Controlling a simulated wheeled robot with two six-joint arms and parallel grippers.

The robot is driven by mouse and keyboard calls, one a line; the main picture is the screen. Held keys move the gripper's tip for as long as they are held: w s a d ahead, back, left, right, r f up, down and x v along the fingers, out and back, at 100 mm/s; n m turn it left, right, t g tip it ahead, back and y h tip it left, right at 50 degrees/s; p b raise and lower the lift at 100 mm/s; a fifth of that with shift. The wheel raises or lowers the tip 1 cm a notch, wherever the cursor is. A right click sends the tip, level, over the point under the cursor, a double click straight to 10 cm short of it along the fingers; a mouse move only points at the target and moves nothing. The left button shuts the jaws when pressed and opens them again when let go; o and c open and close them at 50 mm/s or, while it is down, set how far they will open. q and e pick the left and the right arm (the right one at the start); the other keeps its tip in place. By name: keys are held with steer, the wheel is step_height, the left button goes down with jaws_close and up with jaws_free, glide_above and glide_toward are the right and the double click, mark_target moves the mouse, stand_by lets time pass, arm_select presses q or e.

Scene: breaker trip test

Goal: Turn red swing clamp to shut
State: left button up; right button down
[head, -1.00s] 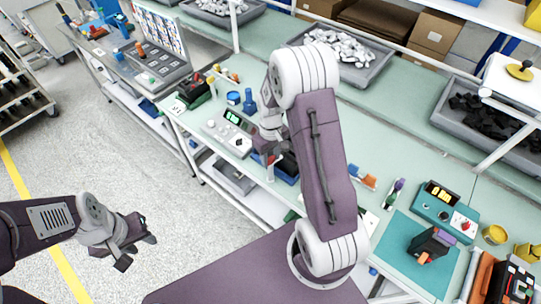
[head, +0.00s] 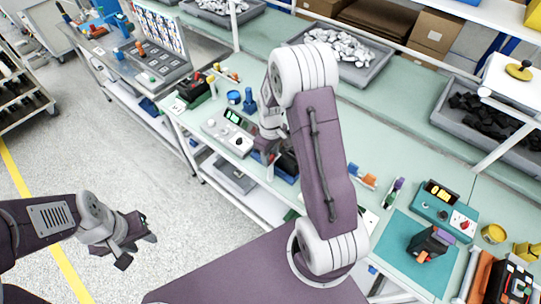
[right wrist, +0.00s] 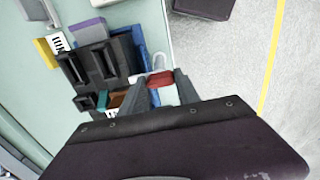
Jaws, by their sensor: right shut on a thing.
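My right gripper (right wrist: 155,97) reaches down at a blue and black fixture on the bench. In the right wrist view its fingers are shut around a red piece (right wrist: 168,94), which looks like the red swing clamp's handle. A black block (right wrist: 100,66) of the fixture stands beside the fingers. My forearm covers part of the fixture, so the clamp's angle is hard to tell. In the head view my right arm hides most of this spot. My left gripper (head: 136,250) hangs over the floor, away from the bench, with its fingers apart and empty.
A grey meter box (head: 228,133) with a green display stands left of the fixture. A teal mat (head: 400,262) with a black device lies at the right. Grey trays (head: 365,72) of parts stand at the back. Open floor lies left of the bench.

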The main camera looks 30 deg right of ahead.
mark_target(271, 157)
steer(key=c, duration=0.9)
jaws_free()
steer(key=shift+w+r, duration=0.15)
step_height(271, 157, up, 9)
steer(key=shift+b, duration=0.65)
